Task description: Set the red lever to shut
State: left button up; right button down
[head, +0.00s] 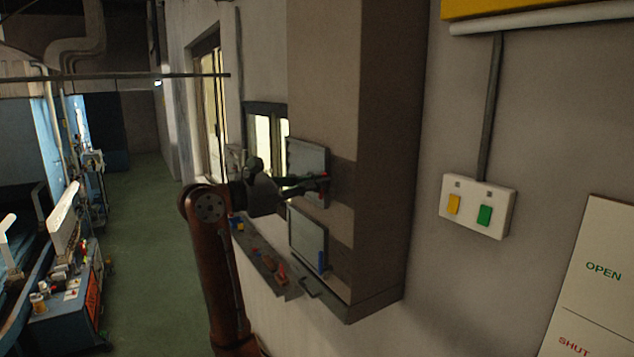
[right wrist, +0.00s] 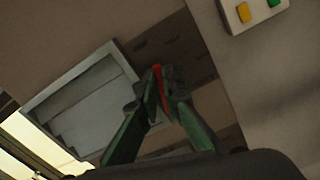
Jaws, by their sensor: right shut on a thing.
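My right gripper (head: 318,183) reaches in to the wall panels beside the boxed-out column. It is shut on the red lever (head: 325,175), of which only a small red bit shows in the head view. In the right wrist view the red lever (right wrist: 158,76) stands as a thin red strip between the two green-grey fingertips of the gripper (right wrist: 165,96). Its lower part and mount are hidden by the fingers. A white sign (head: 603,238) at the right edge reads OPEN in green above and SHUT in red below. My left gripper is not in view.
A grey panel (head: 306,160) is behind my gripper, and a second panel (head: 307,237) with a blue handle (head: 321,262) is below. A ledge (head: 262,262) holds small coloured things. A white switch box (head: 477,206) has yellow and green buttons. Green floor (head: 150,230) is clear at left.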

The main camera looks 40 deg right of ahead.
jog(key=shift+w+r+n+p, duration=0.2)
jog(key=shift+w+n+p, duration=0.2)
jog(key=shift+n, duration=0.5)
jog(key=shift+w+d+n, duration=0.1)
jog(key=shift+w+n, duration=0.05)
jog(key=shift+n, duration=0.55)
jog(key=c, duration=2.1)
grip_release()
jog(key=shift+d+f, duration=0.1)
jog(key=shift+d, duration=0.1)
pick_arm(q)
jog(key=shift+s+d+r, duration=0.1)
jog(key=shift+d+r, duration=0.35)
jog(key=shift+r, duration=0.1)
pick_arm(e)
jog(key=shift+a, duration=0.1)
jog(key=shift+a, duration=0.1)
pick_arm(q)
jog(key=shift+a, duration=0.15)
pick_arm(e)
jog(key=a, duration=0.4)
jog(key=w+a, duration=0.1)
jog(key=a, duration=0.7)
jog(key=shift+w, duration=0.25)
jog(key=shift+d, duration=0.1)
